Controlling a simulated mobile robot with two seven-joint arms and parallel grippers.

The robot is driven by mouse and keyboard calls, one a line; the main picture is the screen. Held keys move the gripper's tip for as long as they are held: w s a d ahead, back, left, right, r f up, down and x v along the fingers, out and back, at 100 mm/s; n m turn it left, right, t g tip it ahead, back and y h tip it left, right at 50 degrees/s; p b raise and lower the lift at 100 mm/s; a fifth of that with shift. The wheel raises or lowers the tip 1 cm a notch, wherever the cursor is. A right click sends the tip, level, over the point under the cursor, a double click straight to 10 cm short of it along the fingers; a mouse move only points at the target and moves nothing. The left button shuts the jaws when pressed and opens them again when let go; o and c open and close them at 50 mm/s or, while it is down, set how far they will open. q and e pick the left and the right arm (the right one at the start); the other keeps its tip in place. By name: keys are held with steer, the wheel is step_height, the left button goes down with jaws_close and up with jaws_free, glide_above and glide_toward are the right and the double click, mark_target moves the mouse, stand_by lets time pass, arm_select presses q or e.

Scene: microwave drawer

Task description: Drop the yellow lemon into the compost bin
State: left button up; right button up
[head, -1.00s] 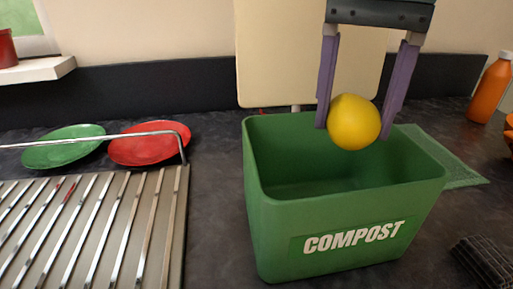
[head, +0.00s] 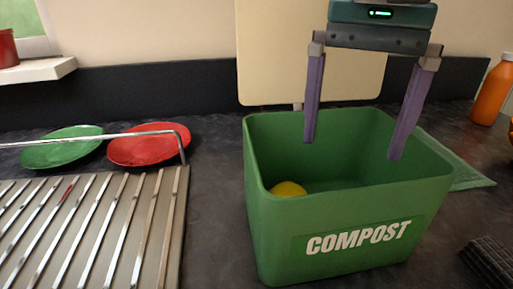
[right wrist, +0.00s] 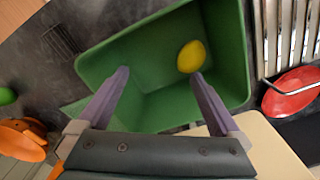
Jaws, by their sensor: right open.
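The yellow lemon (head: 288,188) lies inside the green compost bin (head: 350,245), toward its left side; the front wall hides its lower part in the head view. The lemon also shows whole in the right wrist view (right wrist: 191,56), inside the bin (right wrist: 100,65). My right gripper (head: 353,150) is open and empty, its purple fingers reaching down into the bin's opening. In the right wrist view the fingers (right wrist: 160,75) are spread apart, with the lemon beyond the right one. My left gripper is not in view.
A metal drying rack (head: 100,225) stands left of the bin, with a green plate (head: 62,148) and a red plate (head: 150,145) behind it. A cream board (head: 270,50) leans at the back wall. An orange bottle (head: 492,90) stands at the far right.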

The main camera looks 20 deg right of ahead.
steer(key=shift+r, duration=0.1)
step_height(320, 180, up, 10)
stand_by(0.4)
